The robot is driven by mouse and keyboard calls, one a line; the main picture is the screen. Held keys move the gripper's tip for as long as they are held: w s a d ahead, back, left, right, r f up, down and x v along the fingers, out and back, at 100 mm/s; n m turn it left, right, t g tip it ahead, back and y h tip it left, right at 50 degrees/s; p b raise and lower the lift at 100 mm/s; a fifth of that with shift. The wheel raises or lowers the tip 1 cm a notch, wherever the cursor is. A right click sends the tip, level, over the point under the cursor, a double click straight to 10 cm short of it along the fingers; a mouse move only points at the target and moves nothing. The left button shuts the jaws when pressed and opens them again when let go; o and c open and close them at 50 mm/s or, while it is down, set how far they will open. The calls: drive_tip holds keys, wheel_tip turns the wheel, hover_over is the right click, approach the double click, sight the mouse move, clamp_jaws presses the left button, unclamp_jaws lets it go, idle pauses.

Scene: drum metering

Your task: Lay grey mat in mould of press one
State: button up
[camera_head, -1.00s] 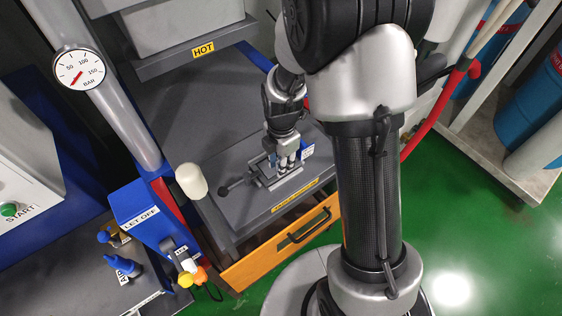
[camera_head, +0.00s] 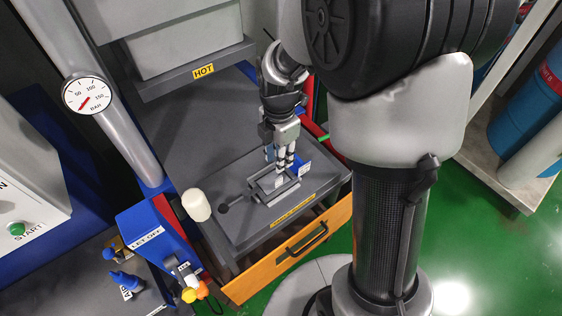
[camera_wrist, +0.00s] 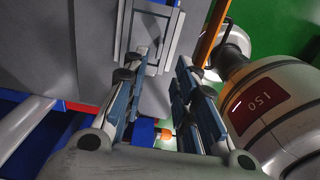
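The mould (camera_head: 262,197) is a small grey rectangular frame with a side handle ending in a dark knob. It sits on the press's lower plate; its edge also shows at the top of the wrist view (camera_wrist: 158,12). My gripper (camera_head: 282,172) is just above the mould's far right part. The fingers partly hide the mould's inside.
The upper press block with a HOT label (camera_head: 204,71) overhangs the plate behind. A cream cylindrical knob (camera_head: 196,205) stands left of the mould. An orange drawer front (camera_head: 290,253) juts out below. Green floor lies to the right.

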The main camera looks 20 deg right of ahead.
drive_tip(key=s+a+r+m+t, duration=0.1)
drive_tip(key=s+r+m+t, duration=0.3)
drive_tip(key=s+r+m, duration=1.2)
drive_tip(key=shift+s+r+m, duration=0.35)
drive_tip(key=shift+s+m, duration=1.15)
drive_tip(key=shift+m, duration=1.3)
drive_tip(key=shift+f, duration=0.2)
